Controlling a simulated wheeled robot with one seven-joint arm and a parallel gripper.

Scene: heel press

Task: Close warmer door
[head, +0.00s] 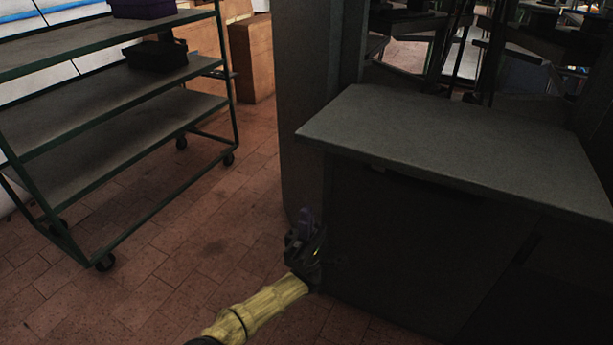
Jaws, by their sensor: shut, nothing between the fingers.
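A dark cabinet (420,240) with a grey flat top (450,150) stands at the right, and it appears to be the warmer. Its front is in deep shadow, so I cannot tell the door's outline or how far it stands open. A darker area (575,265) shows at the right of the front. My gripper (304,226), dark with a purplish part, is at the end of my yellow arm. It is beside the cabinet's left front edge, low near the floor. It is shut and empty. I cannot tell whether it touches the cabinet.
A green-framed shelf cart (110,110) on casters stands at the left, with dark boxes (155,55) on it. A grey column (308,100) rises behind the cabinet's left side. Cardboard boxes (250,58) stand behind. The tiled floor (190,240) between cart and cabinet is clear.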

